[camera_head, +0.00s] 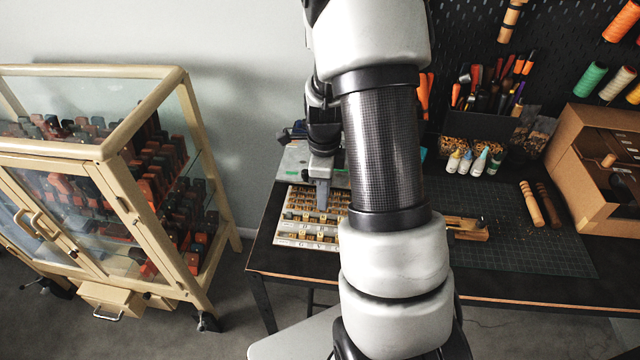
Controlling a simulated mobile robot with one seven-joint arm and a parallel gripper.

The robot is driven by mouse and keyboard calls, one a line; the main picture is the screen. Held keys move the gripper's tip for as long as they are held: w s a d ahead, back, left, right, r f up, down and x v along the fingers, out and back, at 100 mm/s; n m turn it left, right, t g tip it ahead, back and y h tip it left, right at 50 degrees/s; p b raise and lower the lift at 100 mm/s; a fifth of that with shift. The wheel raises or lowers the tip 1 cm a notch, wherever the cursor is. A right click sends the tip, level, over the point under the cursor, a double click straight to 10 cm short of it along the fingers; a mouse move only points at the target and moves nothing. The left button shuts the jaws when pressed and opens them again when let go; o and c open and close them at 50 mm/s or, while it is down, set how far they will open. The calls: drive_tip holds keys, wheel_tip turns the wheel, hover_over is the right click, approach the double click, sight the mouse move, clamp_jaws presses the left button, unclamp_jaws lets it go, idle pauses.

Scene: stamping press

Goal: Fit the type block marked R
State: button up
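A pale type tray (294,235) with rows of small brass-coloured type blocks (310,213) lies on the left end of the dark workbench. The marks are too small to read, so I cannot tell which block is R. My gripper (322,203) points down over the tray, its grey fingers close above or among the blocks. The fingers show as one narrow shape, and I cannot tell whether they are open or hold a block. My arm hides the tray's right side. A small wooden holder with a brass-like part (467,229) lies right of my arm; its slot is unclear.
A grey-green plate (292,163) lies behind the tray. A cutting mat (530,240) with two wooden-handled tools (532,204) covers the bench's right. Small bottles (466,161) and a brown box-like unit (590,160) stand behind. A glass cabinet (110,150) stands left.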

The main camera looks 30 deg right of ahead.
sight(323, 217)
wheel_tip(323, 217, down, 8)
drive_tip(key=b, duration=0.5)
drive_tip(key=shift+r, duration=0.2)
clamp_jaws()
drive_tip(key=shift+o, duration=2)
unclamp_jaws()
drive_tip(key=shift+r, duration=0.1)
